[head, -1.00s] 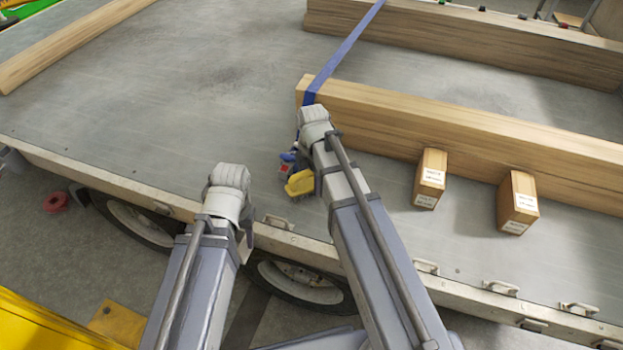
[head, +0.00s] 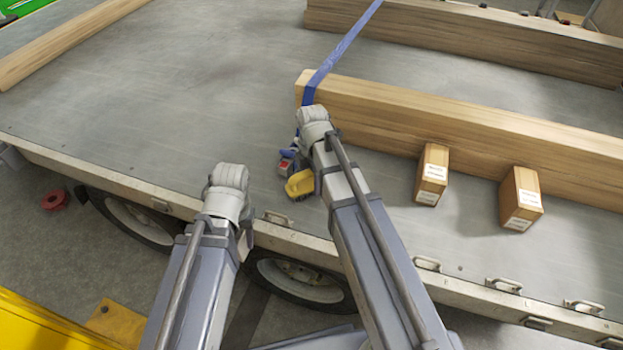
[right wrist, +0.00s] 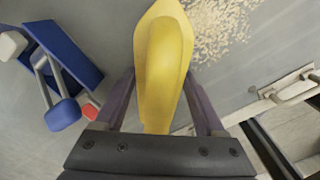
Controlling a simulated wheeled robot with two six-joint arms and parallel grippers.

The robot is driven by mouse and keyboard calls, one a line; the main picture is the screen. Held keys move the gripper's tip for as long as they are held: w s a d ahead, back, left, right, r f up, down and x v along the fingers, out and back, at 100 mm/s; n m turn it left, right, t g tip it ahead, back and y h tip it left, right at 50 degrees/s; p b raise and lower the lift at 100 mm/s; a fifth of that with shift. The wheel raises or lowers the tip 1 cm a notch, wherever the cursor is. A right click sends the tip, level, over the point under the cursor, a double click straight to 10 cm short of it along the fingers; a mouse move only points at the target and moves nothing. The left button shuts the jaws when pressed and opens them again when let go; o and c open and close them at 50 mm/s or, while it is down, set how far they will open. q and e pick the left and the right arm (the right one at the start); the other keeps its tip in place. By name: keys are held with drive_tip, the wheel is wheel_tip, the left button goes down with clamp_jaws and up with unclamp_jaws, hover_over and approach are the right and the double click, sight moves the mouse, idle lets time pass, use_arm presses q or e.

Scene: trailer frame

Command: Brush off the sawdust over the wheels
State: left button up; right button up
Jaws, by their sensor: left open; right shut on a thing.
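My right gripper (right wrist: 158,95) is shut on a yellow brush (right wrist: 163,35) over the grey trailer deck. The brush also shows in the head view (head: 300,184), beside my right arm; its bristles are hidden. Pale sawdust (right wrist: 222,25) lies on the deck just past the brush in the right wrist view. I cannot tell whether the brush touches the deck. Two wheels, one at the left (head: 140,222) and one nearer the middle (head: 302,281), sit under the deck edge. My left gripper (head: 244,242) is open near the edge, mostly hidden behind its arm.
A blue strap (head: 340,50) crosses the timber beam (head: 450,115); its ratchet (right wrist: 60,60) lies left of the brush. Metal handles (head: 428,264) line the deck edge. The deck's left part is clear.

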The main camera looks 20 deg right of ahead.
drive_tip(key=shift+s+d+f, duration=0.1)
drive_tip(key=shift+s+d, duration=0.5)
drive_tip(key=shift+d, duration=0.25)
drive_tip(key=shift+s+d, duration=0.5)
drive_tip(key=shift+d, duration=0.2)
drive_tip(key=shift+d, duration=0.15)
drive_tip(key=shift+s+d, duration=0.55)
drive_tip(key=shift+d, duration=0.2)
drive_tip(key=shift+s+d, duration=0.5)
drive_tip(key=shift+d, duration=0.2)
drive_tip(key=shift+s+d, duration=0.1)
drive_tip(key=shift+s+d, duration=0.5)
drive_tip(key=shift+d, duration=0.3)
drive_tip(key=shift+s+d, duration=0.45)
drive_tip(key=shift+d, duration=0.3)
drive_tip(key=shift+s, duration=0.1)
